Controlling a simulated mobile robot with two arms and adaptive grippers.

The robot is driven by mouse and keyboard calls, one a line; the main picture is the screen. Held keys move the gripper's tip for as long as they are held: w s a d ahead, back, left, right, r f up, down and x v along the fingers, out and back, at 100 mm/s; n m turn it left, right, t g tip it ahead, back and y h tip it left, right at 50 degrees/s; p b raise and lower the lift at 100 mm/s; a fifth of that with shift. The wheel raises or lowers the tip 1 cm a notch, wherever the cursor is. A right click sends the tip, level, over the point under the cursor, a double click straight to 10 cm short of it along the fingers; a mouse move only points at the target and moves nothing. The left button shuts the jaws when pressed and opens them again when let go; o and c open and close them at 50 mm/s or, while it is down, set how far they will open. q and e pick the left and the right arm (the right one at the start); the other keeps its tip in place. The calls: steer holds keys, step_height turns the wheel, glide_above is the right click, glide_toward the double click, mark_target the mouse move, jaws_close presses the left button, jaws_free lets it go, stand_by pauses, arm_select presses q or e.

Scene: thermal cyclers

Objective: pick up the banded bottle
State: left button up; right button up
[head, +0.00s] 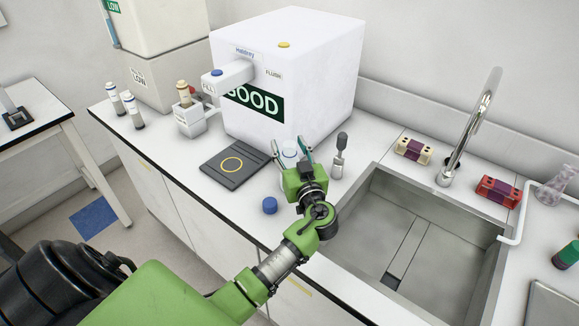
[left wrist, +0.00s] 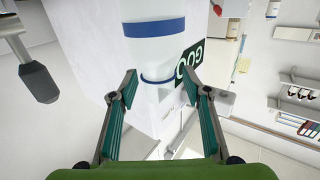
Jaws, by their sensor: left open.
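The banded bottle (head: 289,149) is a pale, translucent bottle standing on the counter in front of the white machine, partly hidden by my left gripper. In the left wrist view the bottle (left wrist: 154,50) shows a broad blue band and a thin blue ring. My left gripper (head: 291,154) is open, with its fingers pointing at the bottle. In the left wrist view its two green-padded fingers (left wrist: 160,82) stand apart, one to each side of the bottle's ringed end; I cannot tell whether they touch it. My right gripper is in neither view.
A blue cap (head: 269,205) lies on the counter, close to my arm. A dark pad with a yellow ring (head: 232,164) lies left of the bottle. A grey-handled tool (head: 340,155) stands close on the right, before the sink (head: 465,235). The white machine (head: 305,75) blocks the back.

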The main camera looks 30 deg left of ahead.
arm_select(q)
steer(key=shift+c, duration=0.3)
jaws_close()
steer(key=shift+r, duration=0.1)
